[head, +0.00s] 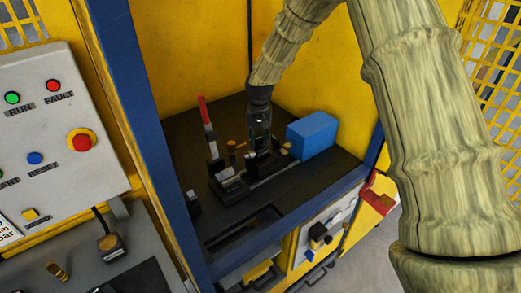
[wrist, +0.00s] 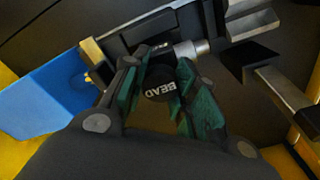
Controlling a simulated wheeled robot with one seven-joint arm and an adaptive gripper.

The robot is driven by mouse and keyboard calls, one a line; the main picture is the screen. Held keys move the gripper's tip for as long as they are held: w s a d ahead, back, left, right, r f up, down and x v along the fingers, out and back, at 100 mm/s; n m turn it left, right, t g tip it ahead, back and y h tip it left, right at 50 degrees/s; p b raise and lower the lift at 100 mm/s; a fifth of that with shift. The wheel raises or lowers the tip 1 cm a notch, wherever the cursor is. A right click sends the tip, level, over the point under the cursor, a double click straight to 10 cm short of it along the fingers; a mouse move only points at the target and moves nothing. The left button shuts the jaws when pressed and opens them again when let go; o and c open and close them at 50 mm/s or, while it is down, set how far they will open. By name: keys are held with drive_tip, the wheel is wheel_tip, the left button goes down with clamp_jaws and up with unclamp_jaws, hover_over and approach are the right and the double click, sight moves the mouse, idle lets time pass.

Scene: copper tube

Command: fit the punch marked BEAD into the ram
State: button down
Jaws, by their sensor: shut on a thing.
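The punch marked BEAD shows its dark round end with white letters in the wrist view (wrist: 160,84). My gripper (wrist: 165,75) is shut on it, with green-padded fingers on both sides. In the head view my gripper (head: 259,148) reaches down over the black bench, just left of a blue block (head: 312,135). A short silver cylinder (wrist: 190,50) lies just beyond the fingers in the wrist view. I cannot tell whether it belongs to the punch or the machine. The ram's mouth is not clearly visible, and the fingers hide most of the punch.
A red-handled clamp (head: 206,125) stands on the bench left of my gripper. A blue frame post (head: 120,85) borders the bench on the left. A grey control panel (head: 50,130) lies beyond it.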

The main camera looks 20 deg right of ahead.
sight(261, 147)
drive_tip(key=c, duration=1.2)
unclamp_jaws()
drive_tip(key=shift+g, duration=0.3)
drive_tip(key=s+f, duration=0.2)
drive_tip(key=f, duration=0.1)
drive_tip(key=shift+s+d+f, duration=0.1)
drive_tip(key=shift+s+f, duration=0.05)
drive_tip(key=shift+f, duration=0.05)
drive_tip(key=shift+o, duration=1.2)
drive_tip(key=shift+w+f, duration=0.35)
drive_tip(key=shift+w, duration=0.2)
drive_tip(key=shift+w+f, duration=0.3)
drive_tip(key=shift+w, duration=0.5)
drive_tip(key=shift+c, duration=0.8)
drive_tip(key=shift+r, duration=0.15)
drive_tip(key=shift+s+d+r, duration=0.1)
drive_tip(key=shift+s+r, duration=0.3)
drive_tip(key=shift+s, duration=0.15)
drive_tip(key=shift+w, duration=0.1)
drive_tip(key=shift+w, duration=0.1)
